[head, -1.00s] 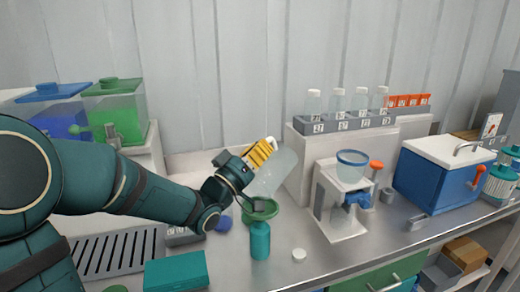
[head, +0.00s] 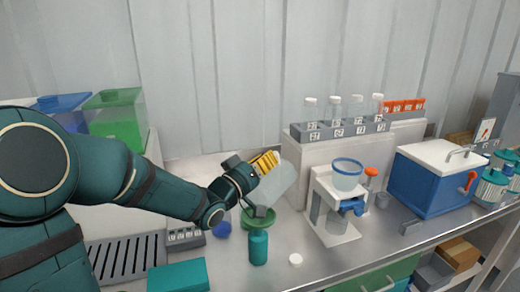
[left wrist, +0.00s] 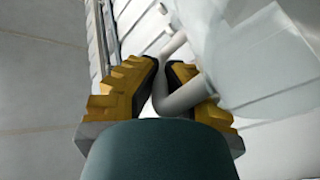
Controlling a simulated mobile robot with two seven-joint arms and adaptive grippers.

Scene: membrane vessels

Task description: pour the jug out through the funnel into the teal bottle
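The translucent jug (head: 279,184) is tilted, its lower end just above the green funnel (head: 263,222). The funnel sits on top of the upright teal bottle (head: 259,248) on the bench. My left gripper (head: 265,163) has yellow fingers and is at the upper side of the jug. In the left wrist view my left gripper (left wrist: 165,90) is closed around the pale handle of the jug (left wrist: 245,55). I cannot tell how much liquid the jug holds. My right gripper is in neither view.
A white cap (head: 295,260) lies right of the teal bottle. A white stand with a blue-rimmed vessel (head: 347,175), a bottle rack (head: 340,129) and a blue cooler (head: 432,182) are to the right. A teal box (head: 178,275) and grey drain grate (head: 125,257) are at left.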

